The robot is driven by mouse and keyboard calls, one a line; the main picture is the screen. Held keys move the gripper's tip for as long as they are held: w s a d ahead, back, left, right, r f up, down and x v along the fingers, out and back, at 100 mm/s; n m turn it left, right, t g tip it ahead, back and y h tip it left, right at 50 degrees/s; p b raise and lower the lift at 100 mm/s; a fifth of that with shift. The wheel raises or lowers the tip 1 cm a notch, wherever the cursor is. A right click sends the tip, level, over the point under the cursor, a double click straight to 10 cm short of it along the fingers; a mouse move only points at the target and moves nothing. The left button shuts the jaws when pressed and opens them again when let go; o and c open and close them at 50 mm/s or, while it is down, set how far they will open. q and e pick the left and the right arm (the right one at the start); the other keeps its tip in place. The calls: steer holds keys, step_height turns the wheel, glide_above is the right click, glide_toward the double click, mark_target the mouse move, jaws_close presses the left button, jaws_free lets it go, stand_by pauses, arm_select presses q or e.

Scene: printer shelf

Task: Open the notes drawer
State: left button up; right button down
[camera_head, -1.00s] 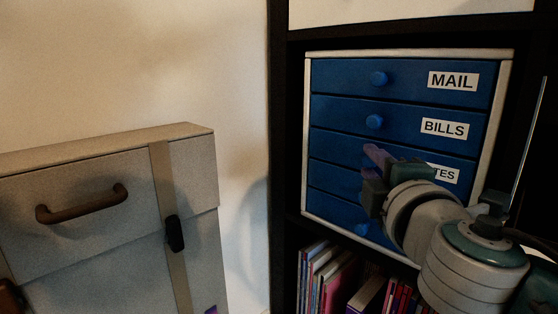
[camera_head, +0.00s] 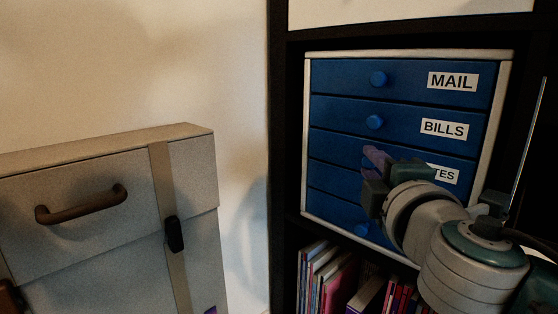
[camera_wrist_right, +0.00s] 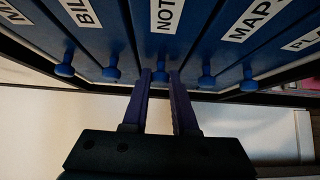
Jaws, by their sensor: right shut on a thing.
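The notes drawer (camera_head: 330,146) is the third blue drawer down in the cabinet. Its label (camera_head: 443,174) is partly hidden by my right gripper in the head view. The drawer front looks flush with its neighbours. In the right wrist view its label (camera_wrist_right: 166,15) reads "NOT" with the rest cut off, and its round blue knob (camera_wrist_right: 161,76) sits between my fingertips. My right gripper (camera_head: 376,157) is shut on that knob, with one purple finger on each side; the fingers also show in the right wrist view (camera_wrist_right: 160,82). My left gripper is not in view.
Knobs of the mail drawer (camera_head: 378,79) and bills drawer (camera_head: 374,122) are close above. The maps drawer knob (camera_wrist_right: 206,77) is beside the fingers. Books (camera_head: 338,285) stand below the cabinet. A grey case (camera_head: 90,240) with a brown handle stands at the left.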

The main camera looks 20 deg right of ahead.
steer(key=shift+a, duration=0.15)
stand_by(0.3)
steer(key=s+a, duration=0.3)
steer(key=a, duration=0.4)
steer(key=s+a, duration=0.3)
steer(key=a, duration=0.4)
steer(key=c, duration=0.7)
jaws_free()
steer(key=p+v, duration=0.3)
steer(key=v, duration=0.7)
